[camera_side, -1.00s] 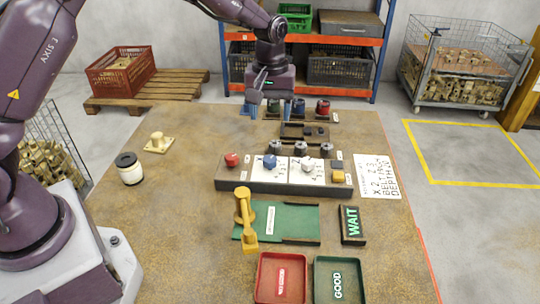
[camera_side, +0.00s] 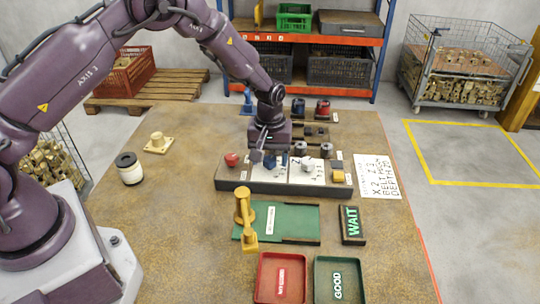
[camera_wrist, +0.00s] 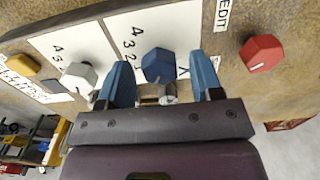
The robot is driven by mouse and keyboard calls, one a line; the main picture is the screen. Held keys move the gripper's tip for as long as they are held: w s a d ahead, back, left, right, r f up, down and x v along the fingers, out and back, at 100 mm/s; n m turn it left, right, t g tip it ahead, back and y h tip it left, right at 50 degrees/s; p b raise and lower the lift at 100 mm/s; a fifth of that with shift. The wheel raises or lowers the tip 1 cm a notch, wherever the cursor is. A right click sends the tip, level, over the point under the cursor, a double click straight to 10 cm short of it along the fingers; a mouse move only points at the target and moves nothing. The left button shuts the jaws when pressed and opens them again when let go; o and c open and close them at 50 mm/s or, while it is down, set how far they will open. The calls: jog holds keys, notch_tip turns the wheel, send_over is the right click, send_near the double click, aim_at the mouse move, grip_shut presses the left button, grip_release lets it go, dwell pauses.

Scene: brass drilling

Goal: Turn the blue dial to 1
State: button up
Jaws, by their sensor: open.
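The blue dial (camera_wrist: 158,65) sits on a white scale plate on the control panel (camera_side: 232,186). In the side view the blue dial (camera_side: 270,160) is partly covered by my gripper (camera_side: 278,158). In the wrist view the blue fingers of my gripper (camera_wrist: 160,85) are open, one on each side of the dial, with gaps showing. The dial appears just beyond the fingertips. Printed numbers 2, 3 and 4 show beside it; its exact setting I cannot tell.
A red knob (camera_wrist: 262,53) and a white dial (camera_wrist: 79,78) flank the blue dial. A yellow button (camera_side: 338,177) is at the panel's right. A yellow clamp handle (camera_side: 243,207) stands in front, by a green plate (camera_side: 300,219). A lit WAIT sign (camera_side: 352,225) is at right.

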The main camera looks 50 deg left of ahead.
jog(key=shift+c, duration=0.4)
jog(key=c, duration=0.9)
jog(key=shift+o, duration=0.2)
jog(key=shift+m, duration=2.8)
jog(key=o, duration=0.9)
jog(key=shift+o, duration=0.2)
